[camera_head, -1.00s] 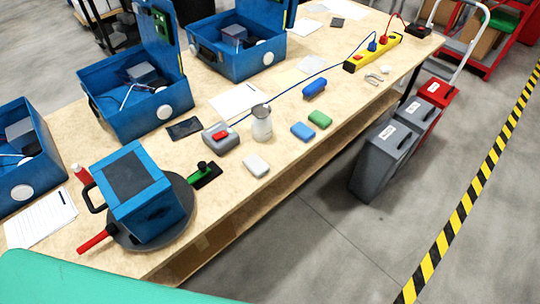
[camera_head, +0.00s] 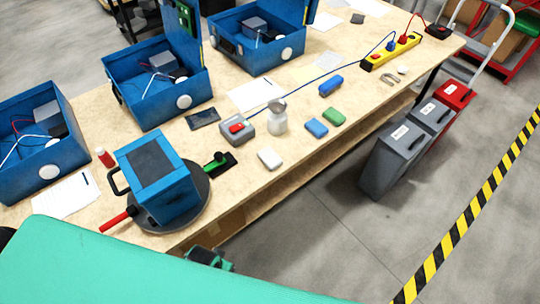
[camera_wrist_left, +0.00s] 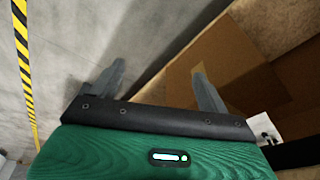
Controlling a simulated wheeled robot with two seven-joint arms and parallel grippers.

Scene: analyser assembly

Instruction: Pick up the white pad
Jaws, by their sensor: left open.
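The white pad (camera_head: 269,158) lies flat on the wooden table near its front edge, in front of the grey device with the red top. My left gripper (camera_wrist_left: 159,86) is open in the left wrist view, with nothing between its two grey fingers. Floor and brown board surfaces lie beyond the fingers; the pad is not in that view. In the head view, a green and dark part of mine shows at the table's front edge, left of the pad and apart from it; its fingers cannot be made out. My right gripper is not in view.
A blue pad (camera_head: 316,127) and a green pad (camera_head: 334,116) lie right of the white pad.

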